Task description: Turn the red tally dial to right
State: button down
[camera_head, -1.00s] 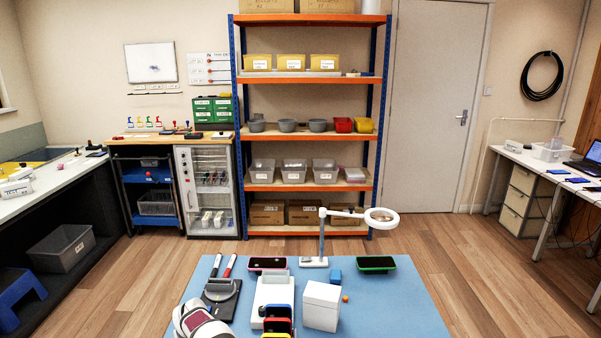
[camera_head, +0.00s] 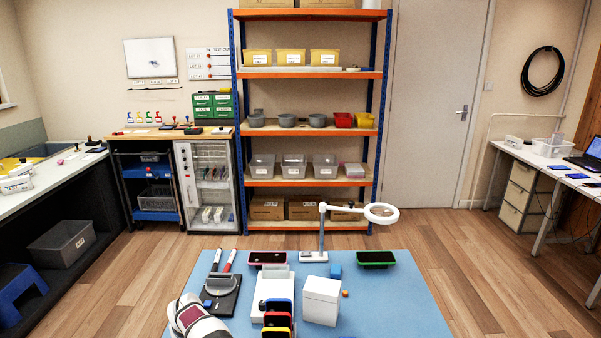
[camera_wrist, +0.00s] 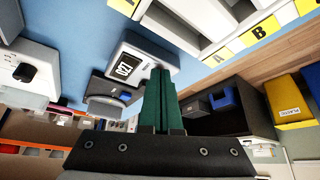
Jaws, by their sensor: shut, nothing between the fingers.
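My gripper (camera_wrist: 159,76) shows in the wrist view with its dark green fingers together and nothing between them. Its tips reach toward a white box with a black display (camera_wrist: 124,68), with a dark grey stand (camera_wrist: 104,106) beside it; I cannot tell whether the tips touch anything. I cannot make out a red tally dial for certain in either view. In the head view a white arm part with a dark red panel, which seems to be mine, is at the bottom left of the blue table, and the fingers are hidden there.
The blue table (camera_head: 400,300) is clear at its right. A black stand with a grey round part (camera_head: 220,284), a white box (camera_head: 321,300), several phones and a magnifier lamp (camera_head: 381,213) crowd its left and middle. Yellow lettered labels (camera_wrist: 262,35) show in the wrist view.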

jog(key=shift+s+a, duration=0.1)
jog(key=shift+a, duration=0.3)
jog(key=shift+s+d, duration=0.1)
jog(key=shift+s, duration=0.25)
jog(key=shift+r, duration=0.25)
notch_tip(320, 180, up, 6)
jog(key=shift+f, duration=0.25)
jog(key=shift+d+r, duration=0.1)
